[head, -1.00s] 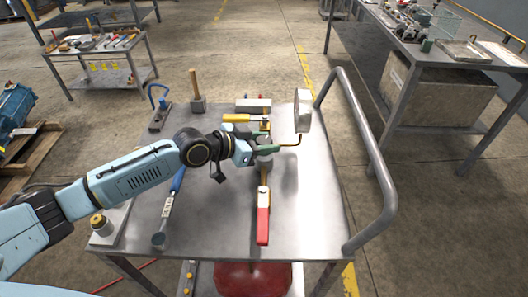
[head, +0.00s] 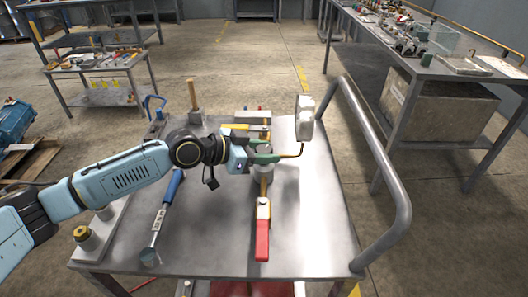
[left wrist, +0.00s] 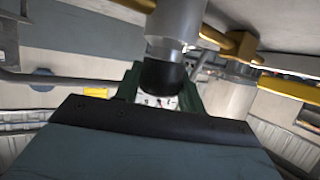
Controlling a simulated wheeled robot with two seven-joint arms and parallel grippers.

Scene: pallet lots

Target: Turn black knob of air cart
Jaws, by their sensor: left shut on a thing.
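The air cart (head: 320,220) is a grey metal cart with a bent tube handle. On its top stands a valve assembly with a grey cylindrical body (head: 263,173), a red-handled lever (head: 262,235) toward me and a yellow lever behind. My left gripper (head: 268,157) reaches in from the left, its green fingers at the top of this body. In the left wrist view the black knob (left wrist: 163,82) sits below a grey cylinder, between the green fingers, which are shut on it. The knob is mostly hidden in the head view. My right gripper is not in view.
A round gauge (head: 304,118) stands on a bent pipe just right of the fingers. A blue-handled tool (head: 165,210) and a wooden-handled mallet (head: 194,98) lie or stand on the cart. The tube handle (head: 385,170) bounds the right side. The cart top's front right is clear.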

